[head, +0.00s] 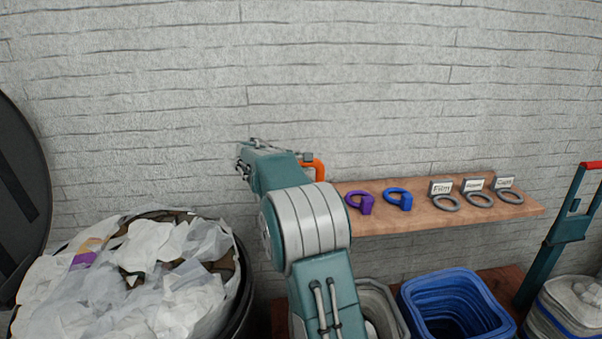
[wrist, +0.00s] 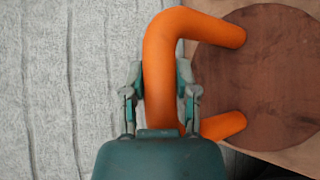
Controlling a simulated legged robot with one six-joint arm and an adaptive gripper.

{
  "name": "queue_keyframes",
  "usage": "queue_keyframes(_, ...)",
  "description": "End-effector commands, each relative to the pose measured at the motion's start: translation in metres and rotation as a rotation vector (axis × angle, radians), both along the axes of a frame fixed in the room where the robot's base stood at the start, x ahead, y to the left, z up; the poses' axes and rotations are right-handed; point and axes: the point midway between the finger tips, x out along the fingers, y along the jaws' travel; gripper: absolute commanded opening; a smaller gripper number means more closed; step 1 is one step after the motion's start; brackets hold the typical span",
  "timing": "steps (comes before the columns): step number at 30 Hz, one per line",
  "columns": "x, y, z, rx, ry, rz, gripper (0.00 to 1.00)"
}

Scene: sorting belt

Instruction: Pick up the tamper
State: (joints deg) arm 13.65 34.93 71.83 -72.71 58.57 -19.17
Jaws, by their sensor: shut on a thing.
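The tamper has a thick orange U-shaped handle (wrist: 163,60) and a round brown disc (wrist: 270,75), both large in the wrist view. My gripper (wrist: 160,82) is shut on one bar of the orange handle, with a finger on each side. The disc lies to the right of the fingers, over or against light wood; I cannot tell whether it touches. In the head view a small part of the orange handle (head: 319,169) shows just right of my wrist. The disc and most of the fingers are hidden there by my arm.
A wooden shelf (head: 420,222) on the brick wall holds a purple ring piece (head: 366,205), a blue one (head: 405,202) and grey rings with label cards (head: 441,188). Below stand a blue bin (head: 455,285) and a grey bin (head: 388,300). A full waste bin (head: 243,290) is at left.

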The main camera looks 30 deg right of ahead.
Motion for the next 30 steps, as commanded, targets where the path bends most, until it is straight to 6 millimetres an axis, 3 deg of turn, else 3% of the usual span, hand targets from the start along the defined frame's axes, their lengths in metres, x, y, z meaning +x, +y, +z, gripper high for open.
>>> queue_keyframes(5, 0.000, 0.000, 0.024, -0.003, -0.008, 0.001, 0.00)
queue_keyframes(14, -0.009, 0.026, 0.056, -0.004, -0.008, 0.002, 0.00)
queue_keyframes(20, -0.017, 0.050, 0.085, -0.004, -0.009, 0.002, 0.00)
queue_keyframes(30, -0.037, 0.111, 0.112, -0.003, -0.006, 0.004, 0.00)
